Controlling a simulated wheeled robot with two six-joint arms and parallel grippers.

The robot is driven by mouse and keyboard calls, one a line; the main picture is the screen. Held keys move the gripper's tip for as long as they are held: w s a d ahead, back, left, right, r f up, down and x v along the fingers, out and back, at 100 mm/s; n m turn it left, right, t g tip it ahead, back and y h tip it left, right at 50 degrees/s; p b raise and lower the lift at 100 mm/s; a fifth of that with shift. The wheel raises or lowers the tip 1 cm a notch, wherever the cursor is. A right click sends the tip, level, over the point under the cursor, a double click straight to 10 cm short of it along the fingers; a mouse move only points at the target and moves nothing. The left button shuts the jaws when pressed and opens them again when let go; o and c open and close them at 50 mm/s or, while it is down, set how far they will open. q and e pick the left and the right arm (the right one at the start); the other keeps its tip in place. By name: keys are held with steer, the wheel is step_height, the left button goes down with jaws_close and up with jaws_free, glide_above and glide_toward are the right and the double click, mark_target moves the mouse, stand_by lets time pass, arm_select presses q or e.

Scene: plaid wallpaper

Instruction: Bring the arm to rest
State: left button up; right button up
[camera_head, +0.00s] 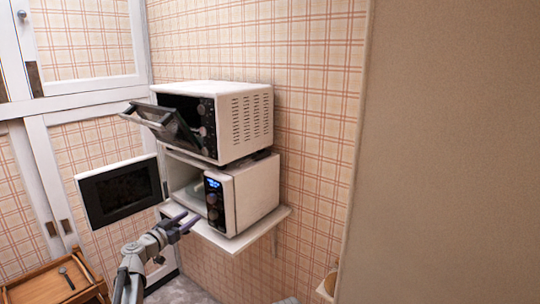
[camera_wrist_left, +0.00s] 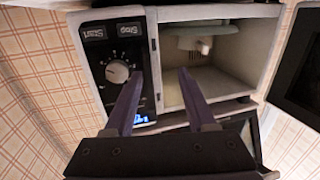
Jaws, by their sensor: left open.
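My left gripper (camera_head: 180,222) is open and empty in front of the lower microwave (camera_head: 252,196). In the left wrist view its two fingers (camera_wrist_left: 160,95) stand apart, with the microwave's control panel (camera_wrist_left: 118,65) and open cavity (camera_wrist_left: 222,65) beyond them. The microwave door (camera_head: 119,190) is swung wide open to the left. A pale round turntable (camera_head: 196,192) shows inside the cavity. In the wrist view a small whitish thing (camera_wrist_left: 204,46) shows by the turntable; I cannot tell what it is. My right gripper is not in view.
A white toaster oven (camera_head: 246,122) with its door (camera_head: 165,122) tilted open stands on top of the microwave. Both are on a white wall shelf (camera_head: 268,222). A wooden tray table (camera_head: 40,288) with a dark utensil (camera_head: 66,278) is at the lower left. A beige wall fills the right.

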arm_select(q)
steer(key=s+d+f+g, duration=0.9)
steer(key=s+d+f, duration=0.5)
steer(key=s+d, duration=0.15)
steer(key=s+a+f+n+g+y, duration=0.2)
steer(key=s+f+g+y, duration=0.15)
steer(key=s, duration=0.55)
steer(key=s+a+f+n+g+y, duration=0.2)
steer(key=s+f+n+g+y, duration=0.15)
steer(key=s, duration=0.45)
steer(key=s+d+m+y, duration=0.1)
steer(key=s+d+m, duration=0.3)
steer(key=d, duration=0.6)
steer(key=shift+s+r+y, duration=0.15)
steer(key=shift+s+y, duration=0.25)
steer(key=shift+s, duration=0.2)
steer(key=shift+m, duration=0.25)
